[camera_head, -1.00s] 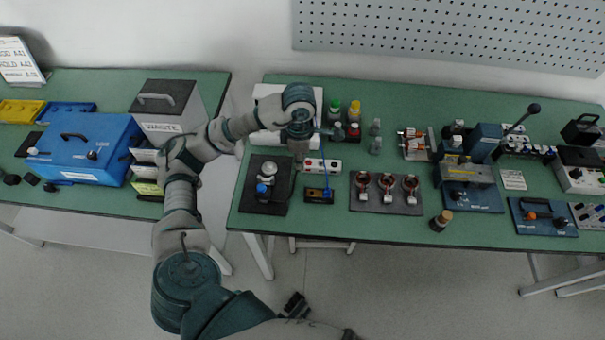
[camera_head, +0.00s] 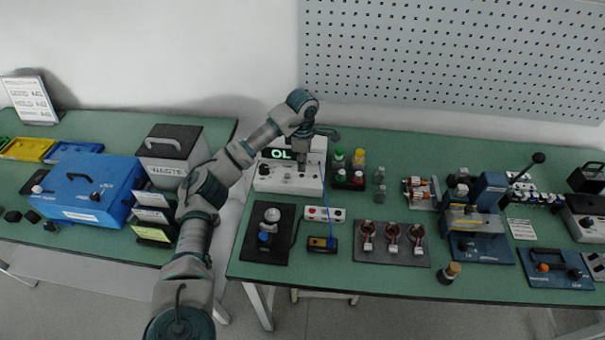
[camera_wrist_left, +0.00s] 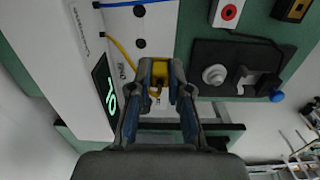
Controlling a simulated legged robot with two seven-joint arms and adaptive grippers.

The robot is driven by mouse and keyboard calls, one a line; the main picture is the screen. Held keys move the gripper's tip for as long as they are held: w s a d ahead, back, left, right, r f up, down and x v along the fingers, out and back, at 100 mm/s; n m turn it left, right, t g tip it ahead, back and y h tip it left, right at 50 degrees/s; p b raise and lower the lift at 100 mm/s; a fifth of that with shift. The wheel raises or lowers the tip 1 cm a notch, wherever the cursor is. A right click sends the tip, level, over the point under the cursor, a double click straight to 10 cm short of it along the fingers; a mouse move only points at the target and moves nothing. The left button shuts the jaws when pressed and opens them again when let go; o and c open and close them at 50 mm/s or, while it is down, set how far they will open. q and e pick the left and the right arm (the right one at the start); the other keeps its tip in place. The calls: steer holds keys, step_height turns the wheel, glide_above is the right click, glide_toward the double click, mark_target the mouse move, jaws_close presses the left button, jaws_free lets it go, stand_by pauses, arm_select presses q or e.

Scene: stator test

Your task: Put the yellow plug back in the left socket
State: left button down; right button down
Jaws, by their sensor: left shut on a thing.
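My left gripper (camera_head: 303,160) is over the front panel of the white meter (camera_head: 268,182), whose green display reads "OL". In the left wrist view, the fingertips (camera_wrist_left: 160,75) are shut on the yellow plug (camera_wrist_left: 162,70), close to the meter's panel. A yellow cable (camera_wrist_left: 119,48) curves from the plug. Dark round sockets (camera_wrist_left: 139,42) show on the panel beside the gripper. Whether the plug touches a socket cannot be told, as the fingers hide its tip. My right gripper is not in view.
A blue cable (camera_head: 328,205) runs from the meter to a small black-and-orange box (camera_head: 321,244). A dark fixture plate (camera_head: 251,247) lies in front of the meter. Bottles with green and yellow caps (camera_head: 358,158) stand right of it. The waste bin (camera_head: 165,158) is left.

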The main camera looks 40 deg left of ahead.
arm_select(q)
steer(key=shift+w+a, duration=0.95)
steer(key=shift+w, duration=0.2)
steer(key=shift+f, duration=0.15)
steer(key=shift+f+b, duration=0.4)
steer(key=shift+f, duration=1.65)
steer(key=shift+r+p, duration=0.1)
steer(key=shift+p, duration=0.25)
steer(key=shift+f, duration=0.2)
